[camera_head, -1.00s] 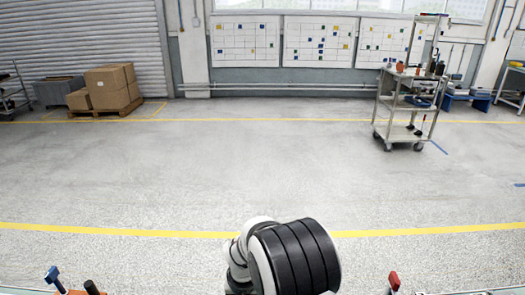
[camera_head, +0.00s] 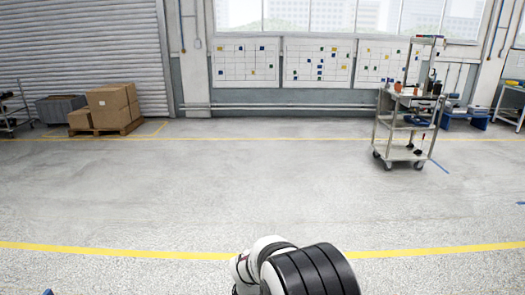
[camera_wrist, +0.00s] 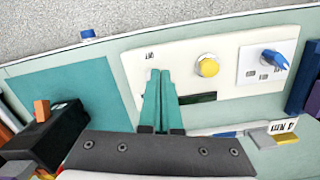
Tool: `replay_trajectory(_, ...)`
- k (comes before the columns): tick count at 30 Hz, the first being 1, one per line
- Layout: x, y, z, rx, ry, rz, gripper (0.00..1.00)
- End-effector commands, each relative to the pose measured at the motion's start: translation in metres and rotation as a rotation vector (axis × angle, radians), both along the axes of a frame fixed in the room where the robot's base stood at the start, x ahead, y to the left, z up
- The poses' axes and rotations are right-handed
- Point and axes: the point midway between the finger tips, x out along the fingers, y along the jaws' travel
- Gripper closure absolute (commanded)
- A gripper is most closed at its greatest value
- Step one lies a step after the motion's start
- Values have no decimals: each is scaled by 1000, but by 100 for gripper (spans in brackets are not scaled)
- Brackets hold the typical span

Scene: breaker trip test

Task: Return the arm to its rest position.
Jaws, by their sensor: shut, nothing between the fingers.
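My gripper (camera_wrist: 160,73) shows in the wrist view with its two teal fingers together and nothing between them. The fingers are seen over a white panel (camera_wrist: 137,62) and hide part of it. The panel carries a round yellow button (camera_wrist: 208,67) right of the fingertips and a blue rotary knob (camera_wrist: 274,60) on a white plate further right. A dark slot (camera_wrist: 198,98) lies just right of the fingers. In the head view my white and black arm is at the bottom edge, and my gripper is out of frame.
In the wrist view, a teal mat (camera_wrist: 75,85) lies left of the panel, with a black box (camera_wrist: 45,140) near it. Coloured pieces lie at right. In the head view, a cart (camera_head: 408,125) and cardboard boxes (camera_head: 112,107) stand far off across open floor.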

Motion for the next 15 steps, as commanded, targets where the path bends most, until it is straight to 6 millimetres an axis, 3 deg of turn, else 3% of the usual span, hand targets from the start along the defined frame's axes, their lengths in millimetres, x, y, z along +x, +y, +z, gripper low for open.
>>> replay_trajectory(2, -21, -22, 42, 37, 6, -393, 100)
replay_trajectory(3, -39, -36, 65, 57, 20, -672, 100)
replay_trajectory(7, -114, -71, 121, 110, 80, -1587, 100)
replay_trajectory(9, -156, -83, 140, 125, 117, -2064, 100)
replay_trajectory(12, -210, -92, 152, 122, 171, -2651, 100)
replay_trajectory(15, -247, -93, 154, 95, 218, -3063, 100)
